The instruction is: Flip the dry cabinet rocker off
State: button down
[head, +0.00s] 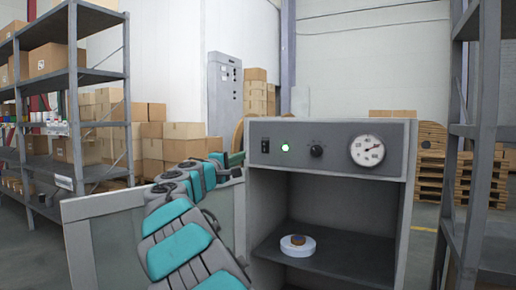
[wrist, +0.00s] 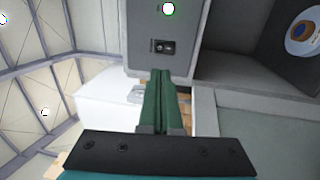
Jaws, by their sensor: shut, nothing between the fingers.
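The dry cabinet (head: 258,178) is a grey box with its front open. Its top panel carries a small dark rocker (head: 265,146) at the left end, with a lit green lamp (head: 285,147) to its right.
The cabinet door (head: 105,240) stands open to the left, behind my arm. A knob (head: 316,151) and a round gauge (head: 367,150) share the panel. A white round item (head: 298,250) lies inside the cabinet. Shelving (head: 482,150) stands close at right.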

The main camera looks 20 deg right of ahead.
aim_at(265, 144)
jog(key=p+x, duration=0.3)
jog(key=x, duration=1.1)
jog(key=shift+p, duration=0.35)
